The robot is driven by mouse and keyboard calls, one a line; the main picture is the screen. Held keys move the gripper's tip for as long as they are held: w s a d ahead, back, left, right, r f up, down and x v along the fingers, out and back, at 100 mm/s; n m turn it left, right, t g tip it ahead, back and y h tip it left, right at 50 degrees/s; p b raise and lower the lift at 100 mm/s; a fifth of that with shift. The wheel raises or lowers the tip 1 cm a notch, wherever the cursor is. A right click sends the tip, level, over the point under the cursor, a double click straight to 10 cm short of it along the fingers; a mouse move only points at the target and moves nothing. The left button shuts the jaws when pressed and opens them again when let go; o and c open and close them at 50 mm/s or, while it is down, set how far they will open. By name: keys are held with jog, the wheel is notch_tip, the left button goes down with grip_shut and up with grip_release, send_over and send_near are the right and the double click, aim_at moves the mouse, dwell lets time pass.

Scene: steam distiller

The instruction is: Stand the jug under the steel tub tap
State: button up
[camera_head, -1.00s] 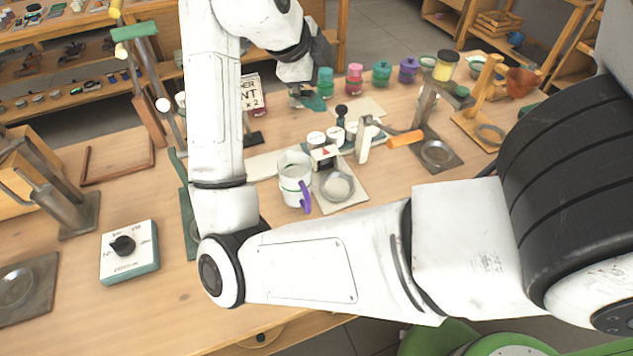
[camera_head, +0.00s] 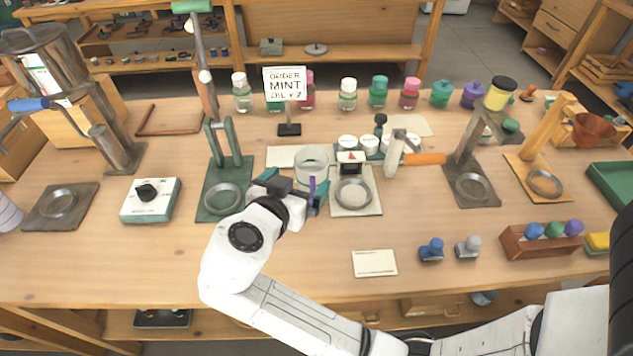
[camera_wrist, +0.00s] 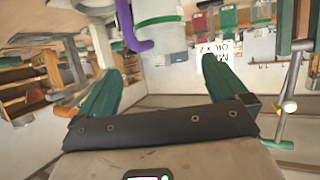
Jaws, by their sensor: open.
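The jug (camera_head: 313,160) is a pale, see-through vessel with a purple handle (camera_head: 311,186). It stands left of a small round pan on the worktable. The wrist view shows the jug (camera_wrist: 163,22) at the top, with its purple handle on the left. My gripper (camera_head: 292,189) is low in front of the jug. Its green fingers (camera_wrist: 165,75) are spread, with nothing held between them; the jug appears beyond the tips. The steel tub (camera_head: 50,58) is high at the far left, with a blue-handled tap (camera_head: 28,104). A dark plate with a ring (camera_head: 60,204) lies below it.
A green ringed stand (camera_head: 222,200) and a white dial box (camera_head: 150,200) stand between the jug and the tub side. The pan (camera_head: 352,194) and an orange-handled press (camera_head: 425,158) are on the right. Bottles (camera_head: 348,94) line the back. The front left table is clear.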

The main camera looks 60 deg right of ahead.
aim_at(317, 156)
jog(key=x, duration=0.3)
jog(key=shift+d, duration=0.1)
jog(key=shift+w+p+x, duration=0.2)
jog(key=shift+p+x, duration=0.45)
jog(key=shift+x, duration=2.1)
jog(key=shift+r, duration=0.15)
jog(key=c, duration=1.4)
